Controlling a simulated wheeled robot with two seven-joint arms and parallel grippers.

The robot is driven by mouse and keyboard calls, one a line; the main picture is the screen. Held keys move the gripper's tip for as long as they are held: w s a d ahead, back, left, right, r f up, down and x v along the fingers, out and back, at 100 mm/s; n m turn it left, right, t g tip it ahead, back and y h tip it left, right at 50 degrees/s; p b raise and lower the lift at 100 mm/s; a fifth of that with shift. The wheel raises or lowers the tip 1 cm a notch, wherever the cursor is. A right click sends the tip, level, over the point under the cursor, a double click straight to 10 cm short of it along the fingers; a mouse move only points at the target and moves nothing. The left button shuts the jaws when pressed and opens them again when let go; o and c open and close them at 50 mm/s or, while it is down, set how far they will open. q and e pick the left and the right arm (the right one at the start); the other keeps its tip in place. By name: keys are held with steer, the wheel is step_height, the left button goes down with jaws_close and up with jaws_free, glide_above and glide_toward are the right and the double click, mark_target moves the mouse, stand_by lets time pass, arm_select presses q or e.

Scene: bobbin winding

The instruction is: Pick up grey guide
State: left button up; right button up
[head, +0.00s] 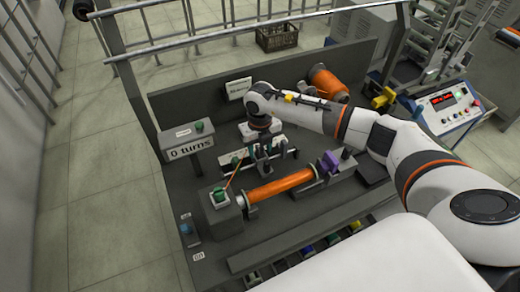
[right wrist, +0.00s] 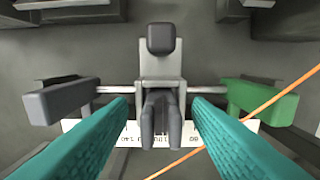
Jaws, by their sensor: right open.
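The grey guide (right wrist: 160,68), light grey with a dark knob and two dark prongs, sits on a thin metal rail in the middle of the right wrist view. My right gripper (right wrist: 160,112) is open, its teal fingers reaching in on either side of the guide with a gap to each. In the head view my right gripper (head: 263,160) is low over the rail unit behind the orange bobbin (head: 280,185) and hides most of the guide. My left gripper is not in view.
A grey block (right wrist: 62,102) and a green block (right wrist: 260,105) stand at the rail's ends. An orange thread (right wrist: 250,114) crosses near my right finger.

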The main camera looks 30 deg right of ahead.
steer(key=shift+f, duration=0.15)
steer(key=shift+c, duration=0.2)
jaws_close()
